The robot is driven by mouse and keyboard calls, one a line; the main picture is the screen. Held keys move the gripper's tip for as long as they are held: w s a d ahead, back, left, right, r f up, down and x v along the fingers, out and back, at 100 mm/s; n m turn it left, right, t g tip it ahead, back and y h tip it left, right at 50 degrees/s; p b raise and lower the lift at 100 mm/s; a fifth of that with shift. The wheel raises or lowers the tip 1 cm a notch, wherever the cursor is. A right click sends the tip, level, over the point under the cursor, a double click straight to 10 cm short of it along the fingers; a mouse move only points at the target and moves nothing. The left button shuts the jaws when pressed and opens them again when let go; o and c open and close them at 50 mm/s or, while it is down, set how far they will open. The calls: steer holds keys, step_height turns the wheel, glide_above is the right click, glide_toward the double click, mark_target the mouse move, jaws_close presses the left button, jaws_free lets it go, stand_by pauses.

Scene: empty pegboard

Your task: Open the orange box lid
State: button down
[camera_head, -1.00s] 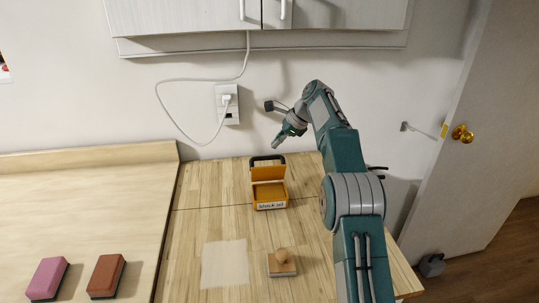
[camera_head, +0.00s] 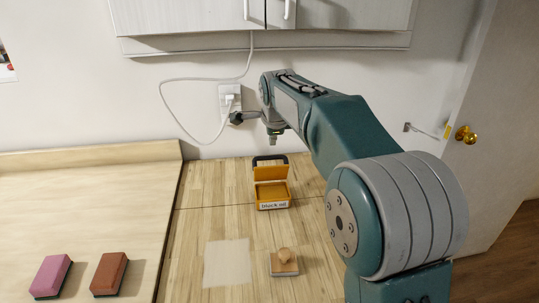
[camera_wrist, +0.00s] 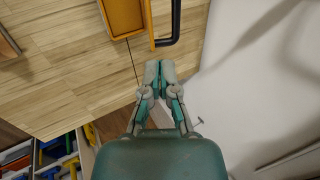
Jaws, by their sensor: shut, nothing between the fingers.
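The orange box (camera_head: 272,193) stands on the wooden table with a "black oil" label on its front. Its lid (camera_head: 271,173) is up, tilted back, and the inside shows. A dark handle (camera_head: 269,158) rises at the back of the lid. My gripper (camera_head: 273,142) is above and behind the box, apart from it, with its fingers pointing down. In the wrist view my gripper (camera_wrist: 158,68) is shut and empty, and part of the orange box (camera_wrist: 122,15) and the dark handle (camera_wrist: 176,22) show beyond the fingertips.
A stamp with a wooden knob (camera_head: 284,261) and a pale sheet (camera_head: 227,262) lie in front of the box. A pink block (camera_head: 51,275) and a brown block (camera_head: 109,274) lie at the left. A white cable (camera_head: 186,131) hangs from the wall outlet behind.

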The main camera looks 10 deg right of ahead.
mark_target(269, 157)
steer(key=x, duration=0.8)
steer(key=w+x, duration=0.1)
steer(key=x, duration=0.3)
steer(key=shift+r, duration=0.2)
steer(key=shift+w+f, duration=0.4)
steer(key=shift+w, duration=0.3)
steer(key=shift+w, duration=0.55)
steer(key=shift+w+f, duration=0.25)
steer(key=shift+w, duration=0.55)
steer(key=shift+w+f, duration=0.25)
steer(key=shift+w, duration=0.5)
steer(key=shift+w+f, duration=0.25)
steer(key=shift+w, duration=0.55)
steer(key=shift+r, duration=0.1)
